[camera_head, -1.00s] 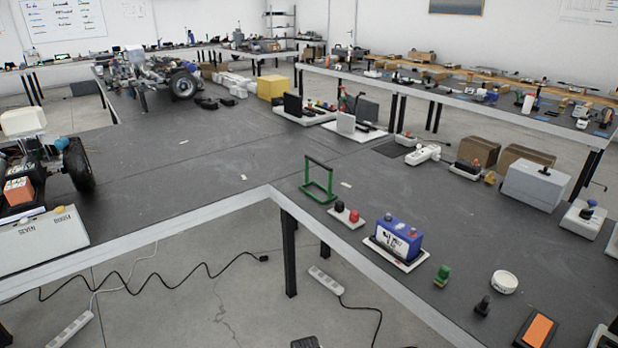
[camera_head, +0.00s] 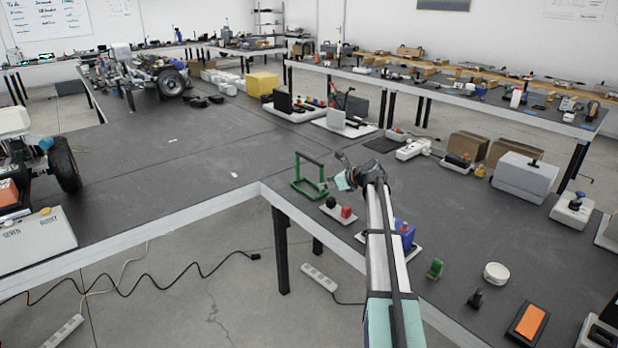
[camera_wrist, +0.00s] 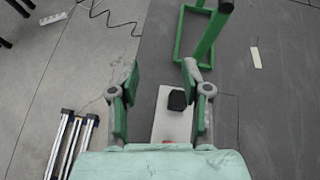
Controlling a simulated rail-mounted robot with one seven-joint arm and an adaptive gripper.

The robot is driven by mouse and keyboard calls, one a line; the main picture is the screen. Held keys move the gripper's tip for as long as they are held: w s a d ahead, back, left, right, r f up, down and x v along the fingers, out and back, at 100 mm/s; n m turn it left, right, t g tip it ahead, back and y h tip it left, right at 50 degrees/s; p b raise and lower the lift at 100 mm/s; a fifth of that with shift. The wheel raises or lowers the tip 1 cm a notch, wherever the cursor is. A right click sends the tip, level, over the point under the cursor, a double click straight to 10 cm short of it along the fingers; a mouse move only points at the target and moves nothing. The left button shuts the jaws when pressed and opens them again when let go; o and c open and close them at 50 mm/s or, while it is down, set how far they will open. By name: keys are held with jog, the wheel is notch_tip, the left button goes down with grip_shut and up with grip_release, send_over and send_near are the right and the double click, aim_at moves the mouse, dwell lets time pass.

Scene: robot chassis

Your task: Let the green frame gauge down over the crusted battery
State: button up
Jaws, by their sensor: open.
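The green frame gauge (camera_head: 296,170) stands upright on the dark bench near its inner corner. It also shows at the top of the wrist view (camera_wrist: 212,34), cut off by the edge. My gripper (camera_head: 346,176) is open and empty, just right of the frame in the head view. In the wrist view its fingers (camera_wrist: 160,90) are apart, with the frame beyond them and not between them. The crusted battery (camera_head: 405,232) is blue and sits on a white tray (camera_head: 414,250). My arm hides much of it, and it is out of the wrist view.
A white plate (camera_head: 328,211) with a black and a red knob lies between frame and battery, below my fingers in the wrist view. A small green block (camera_head: 435,268), a black piece (camera_head: 476,298) and a white round dish (camera_head: 496,273) stand rightward.

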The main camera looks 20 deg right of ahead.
jog(key=w+d+r+m+t, duration=0.2)
jog(key=d+r+m, duration=0.2)
jog(key=d+r, duration=0.3)
jog(key=p, duration=0.2)
send_near(312, 159)
jog(key=w+f, duration=0.2)
jog(key=w, duration=0.2)
jog(key=shift+s+a+p+x, duration=0.1)
jog(key=shift+a+p+x, duration=0.1)
jog(key=shift+x, duration=0.85)
jog(key=shift+s+a+p+x, duration=0.15)
jog(key=shift+p+x, duration=0.1)
jog(key=shift+x, duration=0.75)
jog(key=shift+a+p+x, duration=0.15)
jog(key=shift+p+x, duration=0.05)
jog(key=shift+x, duration=0.85)
jog(key=shift+f, duration=0.1)
grip_shut()
